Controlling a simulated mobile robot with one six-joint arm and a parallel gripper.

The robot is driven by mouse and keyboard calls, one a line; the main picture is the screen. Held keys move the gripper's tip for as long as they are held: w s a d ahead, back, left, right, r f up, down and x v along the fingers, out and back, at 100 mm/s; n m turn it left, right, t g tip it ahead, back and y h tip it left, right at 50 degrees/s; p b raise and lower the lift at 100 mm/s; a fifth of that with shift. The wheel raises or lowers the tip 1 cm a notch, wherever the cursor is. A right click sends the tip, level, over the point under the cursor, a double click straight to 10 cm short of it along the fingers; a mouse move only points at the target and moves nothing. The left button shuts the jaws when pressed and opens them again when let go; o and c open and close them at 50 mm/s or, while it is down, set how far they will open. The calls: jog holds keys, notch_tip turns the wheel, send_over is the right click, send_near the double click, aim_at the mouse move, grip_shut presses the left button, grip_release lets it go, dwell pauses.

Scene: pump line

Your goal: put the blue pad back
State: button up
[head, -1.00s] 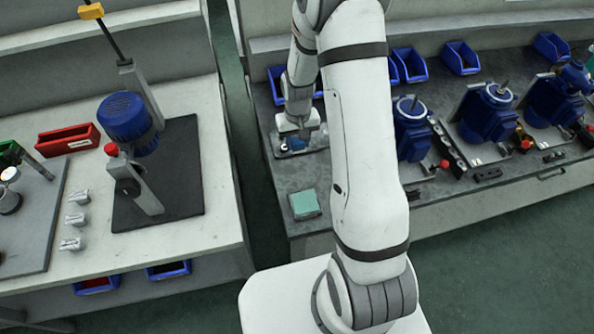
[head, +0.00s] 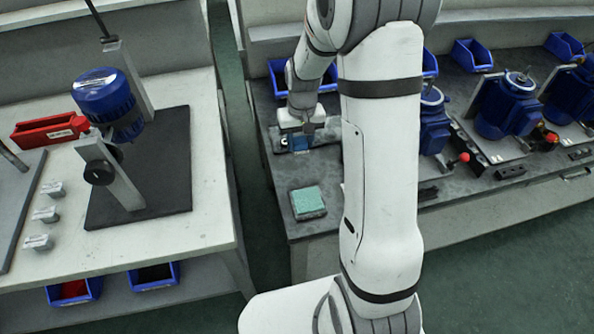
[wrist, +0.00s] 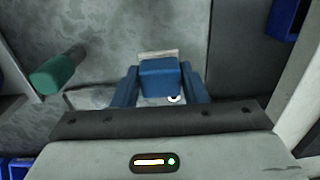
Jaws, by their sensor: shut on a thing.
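The blue pad (wrist: 160,78) is a small blue block with a pale strip along its far edge. In the wrist view it sits between the two blue fingers of my gripper (wrist: 160,92), which is shut on it. In the head view my gripper (head: 301,138) points down over the left end of the right bench, with a bit of the blue pad (head: 299,145) showing beneath it. A small white round mark or part lies by the near edge of the pad. I cannot tell whether the pad touches the surface below.
A teal pad (head: 308,202) lies on the bench's near corner. Blue motors (head: 507,105) and blue bins (head: 471,54) stand to the right and behind. A left bench (head: 200,235) holds a press-like stand and red bin (head: 48,131).

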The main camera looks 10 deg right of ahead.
aim_at(299, 169)
notch_tip(299, 169, down, 8)
jog(key=shift+f, duration=0.25)
jog(key=o, duration=0.5)
jog(key=shift+f, duration=0.2)
jog(key=o, duration=0.4)
jog(key=shift+r, duration=0.1)
jog(key=shift+o, duration=0.2)
